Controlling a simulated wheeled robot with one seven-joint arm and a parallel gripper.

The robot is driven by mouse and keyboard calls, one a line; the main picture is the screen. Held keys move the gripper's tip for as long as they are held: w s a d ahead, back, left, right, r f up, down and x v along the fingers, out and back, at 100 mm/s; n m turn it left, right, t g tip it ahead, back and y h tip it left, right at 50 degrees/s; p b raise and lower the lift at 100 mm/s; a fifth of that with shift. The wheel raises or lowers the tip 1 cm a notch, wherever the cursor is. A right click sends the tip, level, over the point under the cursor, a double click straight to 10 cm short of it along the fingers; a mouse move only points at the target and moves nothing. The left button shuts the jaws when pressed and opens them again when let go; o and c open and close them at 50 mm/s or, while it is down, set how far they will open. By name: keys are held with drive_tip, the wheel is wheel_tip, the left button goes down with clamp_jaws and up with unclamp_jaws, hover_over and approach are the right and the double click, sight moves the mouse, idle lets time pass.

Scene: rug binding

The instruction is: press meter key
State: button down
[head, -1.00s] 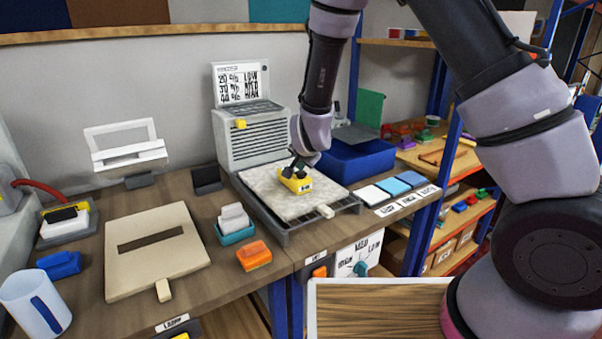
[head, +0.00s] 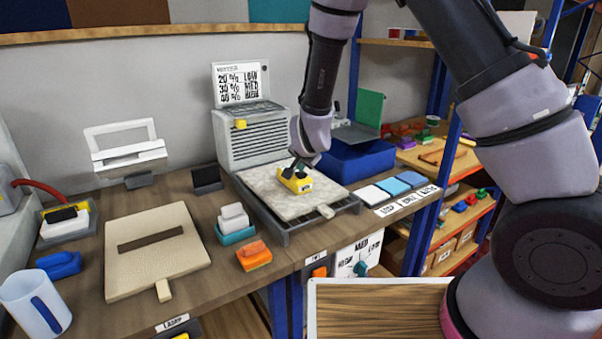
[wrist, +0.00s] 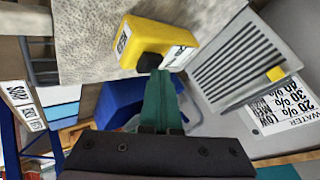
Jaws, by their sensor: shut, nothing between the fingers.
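The yellow meter (head: 298,185) lies on a pale grey rug piece (head: 268,198) on the dark rack. In the wrist view the meter (wrist: 175,38) shows its black key (wrist: 149,62) and a white label or display beside it. My gripper (head: 296,166) is over the meter, pointing down. In the wrist view its green fingers (wrist: 160,75) are shut with nothing between them. Their tips are right at the edge of the black key. I cannot tell whether they press it or only sit close to it.
A grey louvred unit (head: 255,138) with a percentage chart (head: 241,84) stands behind the rack. A blue bin (head: 352,160) is to the right. A beige board (head: 160,270), an orange block (head: 254,262) and a teal-based block (head: 234,236) lie to the left.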

sight(300, 174)
drive_tip(key=shift+r, duration=0.7)
drive_tip(key=shift+r, duration=2.5)
